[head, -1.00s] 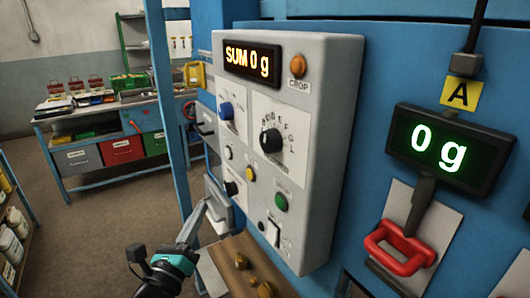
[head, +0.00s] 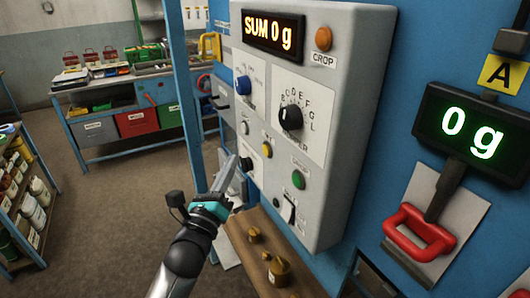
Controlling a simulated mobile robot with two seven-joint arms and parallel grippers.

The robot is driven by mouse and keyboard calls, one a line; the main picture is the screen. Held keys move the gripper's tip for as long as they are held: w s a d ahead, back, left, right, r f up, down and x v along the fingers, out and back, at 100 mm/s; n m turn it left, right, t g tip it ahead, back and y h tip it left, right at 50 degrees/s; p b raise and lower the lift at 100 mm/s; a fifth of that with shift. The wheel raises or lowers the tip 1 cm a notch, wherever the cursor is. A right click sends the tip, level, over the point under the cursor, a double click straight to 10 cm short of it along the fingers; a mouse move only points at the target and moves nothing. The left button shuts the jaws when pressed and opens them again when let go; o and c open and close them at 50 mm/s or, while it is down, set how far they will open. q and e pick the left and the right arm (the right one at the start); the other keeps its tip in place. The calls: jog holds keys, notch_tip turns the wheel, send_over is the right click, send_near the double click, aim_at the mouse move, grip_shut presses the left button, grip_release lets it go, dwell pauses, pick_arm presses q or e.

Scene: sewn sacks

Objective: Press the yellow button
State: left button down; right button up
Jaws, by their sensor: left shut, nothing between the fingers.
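The yellow button (head: 267,148) is a small round button on the grey control panel (head: 335,200), below the black dial (head: 290,116) and up and left of the green button (head: 299,180). My left gripper (head: 231,168) is shut and empty. My right gripper is not in view.
A wooden ledge (head: 240,262) with brass weights (head: 277,272) lies under the panel. A scale display (head: 468,134) reading 0 g and a red handle (head: 418,232) are to the right. A blue post (head: 184,110) stands left of the panel.

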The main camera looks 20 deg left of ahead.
aim_at(262, 147)
pick_arm(q)
jog(key=shift+w+d+b, duration=0.6)
jog(key=shift+w+d, duration=1.05)
jog(key=shift+w, duration=0.3)
dwell(0.6)
jog(key=shift+w+d, duration=0.3)
jog(key=shift+w+d, duration=0.3)
dwell(0.8)
jog(key=shift+s+a, duration=0.6)
jog(key=shift+s, duration=0.05)
dwell(0.3)
